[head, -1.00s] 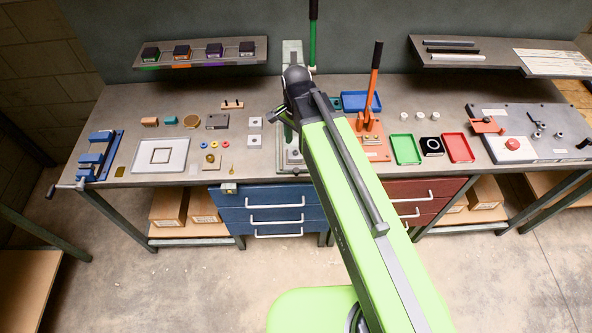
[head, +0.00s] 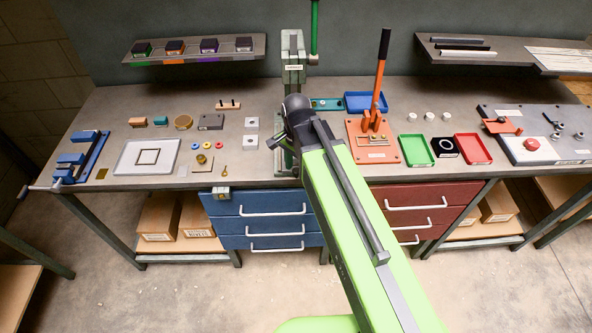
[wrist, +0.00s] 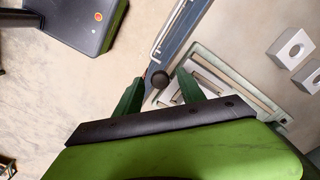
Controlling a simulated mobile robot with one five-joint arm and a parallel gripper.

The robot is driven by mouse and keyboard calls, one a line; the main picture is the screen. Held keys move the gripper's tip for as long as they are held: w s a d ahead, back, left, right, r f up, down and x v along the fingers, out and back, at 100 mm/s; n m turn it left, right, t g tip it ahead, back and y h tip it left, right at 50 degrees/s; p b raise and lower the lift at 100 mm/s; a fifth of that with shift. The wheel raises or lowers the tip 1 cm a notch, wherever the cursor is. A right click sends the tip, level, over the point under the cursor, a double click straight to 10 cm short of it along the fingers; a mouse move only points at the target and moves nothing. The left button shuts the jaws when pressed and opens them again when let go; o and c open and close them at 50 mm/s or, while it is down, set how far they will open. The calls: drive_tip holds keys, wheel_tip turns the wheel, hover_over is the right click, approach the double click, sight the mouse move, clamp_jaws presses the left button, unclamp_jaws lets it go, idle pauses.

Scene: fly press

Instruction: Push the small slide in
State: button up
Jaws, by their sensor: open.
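The fly press (head: 293,62) stands at the back of the bench, with an upright green lever (head: 314,30). My arm hides most of its lower part in the head view. In the wrist view, a pale green-edged base (wrist: 213,62) with parallel bars lies just beyond my gripper (wrist: 160,92). A black ball knob (wrist: 160,79) shows between my two green fingers and looks like the near end of the small slide. My gripper is open around the knob; I cannot tell whether it touches. The slide itself is partly hidden by my fingers and is not visible in the head view.
Two pale square blocks with holes (wrist: 290,47) lie beside the press base. The blue drawers (head: 264,214) are under the bench edge. An orange lever press (head: 374,140) stands to the right, near a green tray (head: 416,150). Loose small parts lie to the left.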

clamp_jaws()
idle(1.3)
